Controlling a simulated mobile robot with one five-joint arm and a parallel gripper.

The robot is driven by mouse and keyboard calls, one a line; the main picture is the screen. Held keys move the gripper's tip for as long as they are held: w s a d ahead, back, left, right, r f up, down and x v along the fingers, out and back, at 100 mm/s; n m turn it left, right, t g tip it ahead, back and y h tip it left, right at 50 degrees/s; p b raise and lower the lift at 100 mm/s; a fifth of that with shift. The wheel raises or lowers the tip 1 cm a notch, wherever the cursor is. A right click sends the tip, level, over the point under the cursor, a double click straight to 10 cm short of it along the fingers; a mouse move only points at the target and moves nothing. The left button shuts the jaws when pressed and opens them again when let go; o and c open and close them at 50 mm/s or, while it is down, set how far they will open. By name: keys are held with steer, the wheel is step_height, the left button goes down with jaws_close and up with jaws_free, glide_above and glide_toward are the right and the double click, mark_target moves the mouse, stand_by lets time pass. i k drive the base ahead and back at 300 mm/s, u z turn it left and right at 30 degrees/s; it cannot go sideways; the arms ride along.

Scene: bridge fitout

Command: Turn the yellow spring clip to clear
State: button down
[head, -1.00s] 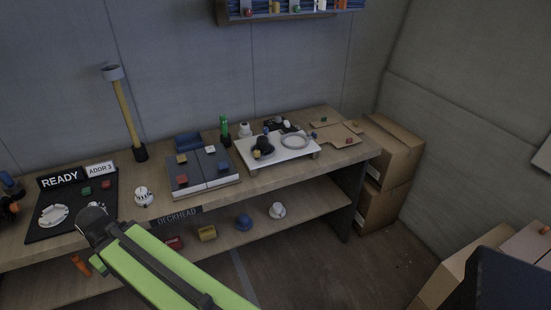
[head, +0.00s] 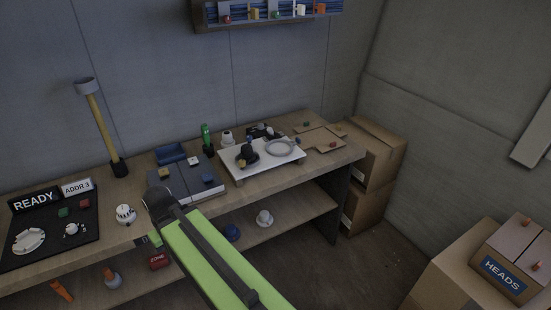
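A black round part on the white board shows a small yellow piece (head: 241,162); it is too small to tell whether this is the spring clip or how it is turned. A small yellowish block (head: 163,172) lies on the grey panels, left of the board. My arm's green link crosses the lower middle, its dark joint in front of the bench edge. A bit of my arm shows below that joint, but my gripper's fingers do not show.
The white board (head: 283,161) also carries a grey ring (head: 280,147). A green upright part (head: 206,138) and a blue tray (head: 170,153) stand nearby. Cardboard boxes (head: 369,205) stand right of the bench; the floor between is clear.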

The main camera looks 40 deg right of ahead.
mark_target(242, 163)
steer(key=z, duration=1)
steer(key=k, duration=0.45)
steer(key=u, duration=1.55)
steer(key=i, duration=0.4)
steer(key=z, duration=0.25)
